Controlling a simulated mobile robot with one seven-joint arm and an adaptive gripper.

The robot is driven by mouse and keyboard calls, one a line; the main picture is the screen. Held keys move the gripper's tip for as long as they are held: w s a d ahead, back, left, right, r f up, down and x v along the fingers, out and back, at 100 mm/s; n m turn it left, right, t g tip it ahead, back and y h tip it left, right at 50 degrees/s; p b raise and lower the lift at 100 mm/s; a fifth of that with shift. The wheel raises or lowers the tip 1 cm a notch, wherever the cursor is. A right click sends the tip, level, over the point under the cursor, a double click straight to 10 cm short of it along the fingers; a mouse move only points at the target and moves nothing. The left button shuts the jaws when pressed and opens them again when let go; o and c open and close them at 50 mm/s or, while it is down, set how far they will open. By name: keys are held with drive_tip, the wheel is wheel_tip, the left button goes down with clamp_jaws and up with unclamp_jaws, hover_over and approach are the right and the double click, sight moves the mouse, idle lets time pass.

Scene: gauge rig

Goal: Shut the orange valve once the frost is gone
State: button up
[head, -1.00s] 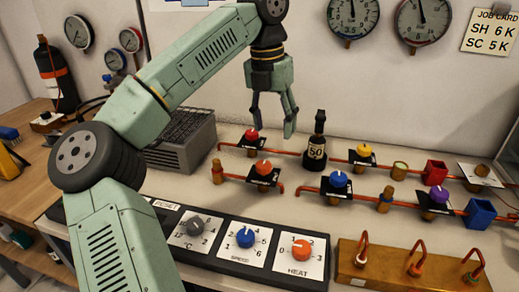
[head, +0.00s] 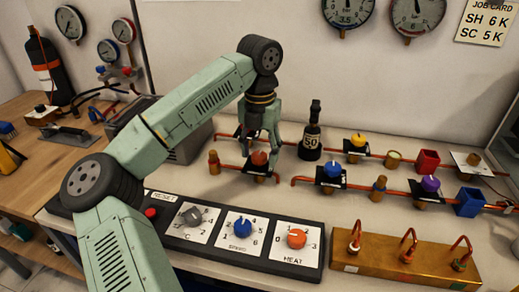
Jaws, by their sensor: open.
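The orange valve (head: 260,158) sits on the lower copper pipe at the middle of the head view, its knob above a black plate. My gripper (head: 260,148) is open and pointing down, with its fingers reaching down around or just in front of the orange knob. I cannot tell whether they touch it. The knob's upper part is partly hidden by the gripper. I can make out no white frost on the valve or pipe at this size. The red valve behind is hidden by my gripper.
A dark bottle marked 50 (head: 311,132) stands close right of my gripper. A yellow valve (head: 358,140), blue valve (head: 332,171) and purple valve (head: 430,184) are farther right. The front panel carries an orange HEAT knob (head: 296,238). A brass block (head: 400,262) with hooked pipes is at front right.

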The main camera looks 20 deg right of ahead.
drive_tip(key=c, duration=1.2)
drive_tip(key=shift+o, duration=0.2)
drive_tip(key=shift+m, duration=0.3)
drive_tip(key=m, duration=0.3)
drive_tip(key=shift+m+b, duration=0.3)
drive_tip(key=shift+b, duration=0.1)
drive_tip(key=m, duration=0.4)
drive_tip(key=shift+m, duration=0.3)
drive_tip(key=m, duration=0.4)
drive_tip(key=shift+m, duration=0.3)
drive_tip(key=shift+s+m+p, duration=0.1)
drive_tip(key=shift+m+p, duration=0.3)
drive_tip(key=shift+m, duration=1.8)
